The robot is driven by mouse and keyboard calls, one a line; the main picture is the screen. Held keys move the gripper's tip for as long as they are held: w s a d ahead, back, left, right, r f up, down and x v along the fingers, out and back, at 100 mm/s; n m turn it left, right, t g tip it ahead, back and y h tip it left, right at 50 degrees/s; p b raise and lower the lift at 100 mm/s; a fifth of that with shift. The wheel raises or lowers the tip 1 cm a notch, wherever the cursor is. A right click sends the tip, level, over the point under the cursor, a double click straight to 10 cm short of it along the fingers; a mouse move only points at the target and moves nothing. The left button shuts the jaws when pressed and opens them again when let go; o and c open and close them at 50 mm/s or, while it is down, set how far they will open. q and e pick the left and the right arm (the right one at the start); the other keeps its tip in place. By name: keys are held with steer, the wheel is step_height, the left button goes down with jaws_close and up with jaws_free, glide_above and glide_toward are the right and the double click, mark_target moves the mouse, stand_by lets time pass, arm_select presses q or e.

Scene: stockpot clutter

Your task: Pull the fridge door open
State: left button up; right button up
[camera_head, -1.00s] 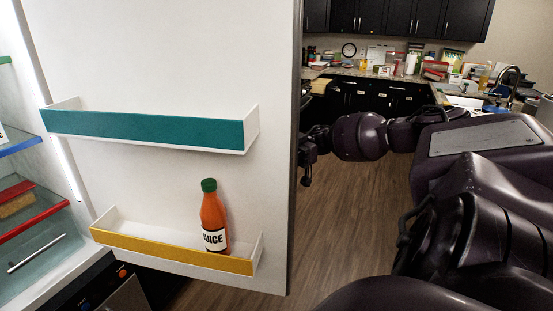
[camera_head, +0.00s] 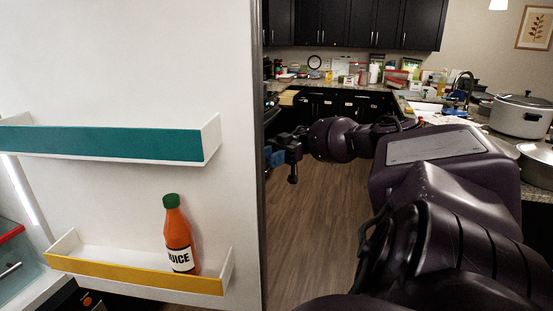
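The fridge door (camera_head: 110,85) stands open with its inner side facing me, filling the left of the view. It has a teal-fronted shelf (camera_head: 110,144) and a lower yellow-fronted shelf (camera_head: 135,274) holding an orange juice bottle (camera_head: 179,240). A strip of the fridge interior (camera_head: 15,255) shows at the lower left. My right gripper (camera_head: 280,158) is just past the door's free edge, partly covered by the door. A blue part and a dark finger show; its opening and any hold on a handle are hidden. My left gripper is out of view.
Wooden floor (camera_head: 315,230) is clear to the right of the door. Dark cabinets and a cluttered counter (camera_head: 345,83) stand at the back. A large pot (camera_head: 522,115) and a second pot are on the counter at the right.

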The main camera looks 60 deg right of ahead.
steer(key=shift+s+d+b, duration=0.2)
steer(key=shift+d+b, duration=0.05)
steer(key=shift+d, duration=0.55)
steer(key=shift+s+d+b, duration=0.2)
steer(key=shift+d, duration=0.6)
